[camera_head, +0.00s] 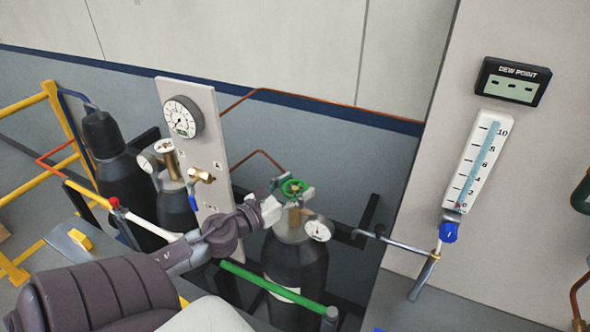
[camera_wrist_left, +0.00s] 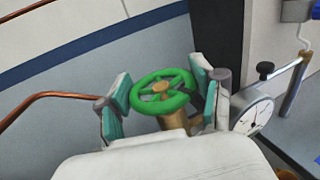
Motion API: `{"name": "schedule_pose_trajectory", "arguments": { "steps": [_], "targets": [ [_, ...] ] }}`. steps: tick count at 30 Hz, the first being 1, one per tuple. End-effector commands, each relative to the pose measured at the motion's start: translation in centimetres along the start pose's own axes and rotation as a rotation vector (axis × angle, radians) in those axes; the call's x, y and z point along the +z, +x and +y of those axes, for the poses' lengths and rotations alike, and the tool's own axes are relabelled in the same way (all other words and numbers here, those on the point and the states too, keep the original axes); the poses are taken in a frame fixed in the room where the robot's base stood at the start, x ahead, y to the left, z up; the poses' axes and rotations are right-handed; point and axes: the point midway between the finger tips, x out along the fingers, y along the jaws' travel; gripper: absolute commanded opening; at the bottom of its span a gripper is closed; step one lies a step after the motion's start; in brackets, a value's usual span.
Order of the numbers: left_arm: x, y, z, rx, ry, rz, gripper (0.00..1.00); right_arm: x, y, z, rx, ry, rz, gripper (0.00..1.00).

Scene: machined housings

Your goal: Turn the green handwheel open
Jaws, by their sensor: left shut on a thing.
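The green handwheel (camera_head: 293,187) sits on a brass valve (camera_head: 295,217) on top of a dark gas cylinder (camera_head: 296,268). My left gripper (camera_head: 291,196) reaches in from the left and is shut on the handwheel. In the left wrist view the handwheel (camera_wrist_left: 162,91) is between the two teal-padded fingers of my left gripper (camera_wrist_left: 161,98), one on each side of its rim. The wheel's spokes and brass hub show from above. The valve below it is partly hidden by my gripper. My right gripper is not in view.
A round gauge (camera_head: 318,229) sits right beside the valve. A green rail (camera_head: 270,283) crosses in front of the cylinder. Left stand other dark cylinders (camera_head: 122,165) and a gauge panel (camera_head: 215,135). A flow meter (camera_head: 478,160) with blue knob (camera_head: 448,232) is on the right.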

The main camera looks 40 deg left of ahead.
Motion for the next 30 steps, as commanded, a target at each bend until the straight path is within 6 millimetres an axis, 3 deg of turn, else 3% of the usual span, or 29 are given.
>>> {"name": "schedule_pose_trajectory", "arguments": {
  "steps": [1, 7, 30],
  "targets": [
    [0.8, 0.1, -0.2, 0.042, -0.004, -0.001, 0.32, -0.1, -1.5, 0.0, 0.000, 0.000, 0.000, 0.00],
    [0.5, 0.1, -0.2, 0.233, -0.007, -0.003, 0.32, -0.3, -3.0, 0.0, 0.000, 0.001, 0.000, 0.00],
    [0.1, 0.2, -0.1, 0.914, -0.006, -0.003, 0.32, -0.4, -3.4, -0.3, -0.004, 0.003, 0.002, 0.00]
  ]
}}
